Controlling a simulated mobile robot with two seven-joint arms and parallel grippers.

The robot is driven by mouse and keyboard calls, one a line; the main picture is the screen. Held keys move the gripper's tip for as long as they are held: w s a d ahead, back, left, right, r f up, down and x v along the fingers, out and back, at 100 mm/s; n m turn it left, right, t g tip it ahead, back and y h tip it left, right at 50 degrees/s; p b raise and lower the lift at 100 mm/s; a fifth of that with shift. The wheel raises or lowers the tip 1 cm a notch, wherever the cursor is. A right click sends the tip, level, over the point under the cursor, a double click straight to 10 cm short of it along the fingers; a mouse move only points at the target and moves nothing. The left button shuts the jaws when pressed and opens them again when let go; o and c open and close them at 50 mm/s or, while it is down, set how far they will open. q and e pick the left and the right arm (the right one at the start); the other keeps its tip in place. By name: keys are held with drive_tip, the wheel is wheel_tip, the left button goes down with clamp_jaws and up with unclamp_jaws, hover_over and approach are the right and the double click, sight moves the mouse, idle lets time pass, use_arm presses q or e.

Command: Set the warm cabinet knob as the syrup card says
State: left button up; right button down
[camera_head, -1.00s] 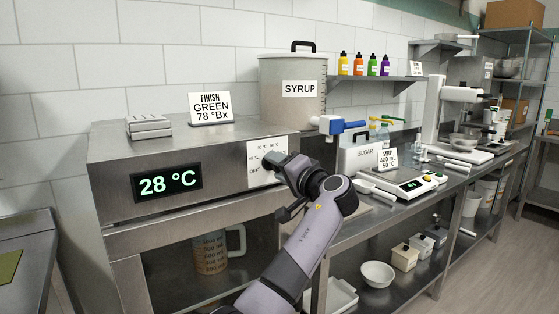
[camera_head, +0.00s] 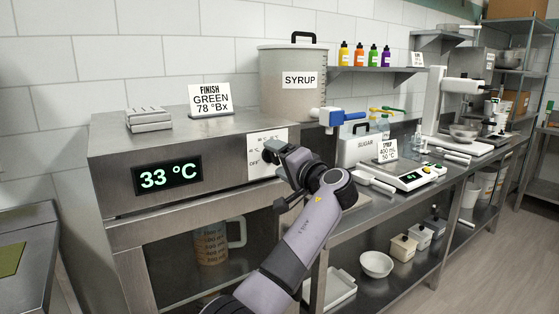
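The warm cabinet (camera_head: 220,172) has a green display (camera_head: 167,177) reading 33 °C. Its knob is hidden behind my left gripper (camera_head: 282,158), which is at the white dial plate (camera_head: 256,150) on the cabinet's front right. I cannot tell whether the fingers are closed on the knob. The syrup card (camera_head: 387,151) stands on the counter right of the cabinet and shows "400 mL" and "50 °C". A grey pot (camera_head: 289,105) labelled SYRUP stands on the cabinet. My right gripper is out of view.
A card (camera_head: 210,99) reading "FINISH GREEN 78 °Bx" and a stack of metal pieces (camera_head: 149,118) sit on the cabinet. A measuring jug (camera_head: 211,242) is on the shelf below. A scale (camera_head: 409,179) and a sugar bin (camera_head: 364,144) are on the counter to the right.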

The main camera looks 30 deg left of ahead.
use_arm(q)
drive_tip(key=shift+d, duration=0.1)
drive_tip(key=b+v, duration=0.2)
drive_tip(key=v, duration=0.5)
drive_tip(key=shift+f, duration=0.1)
idle(0.3)
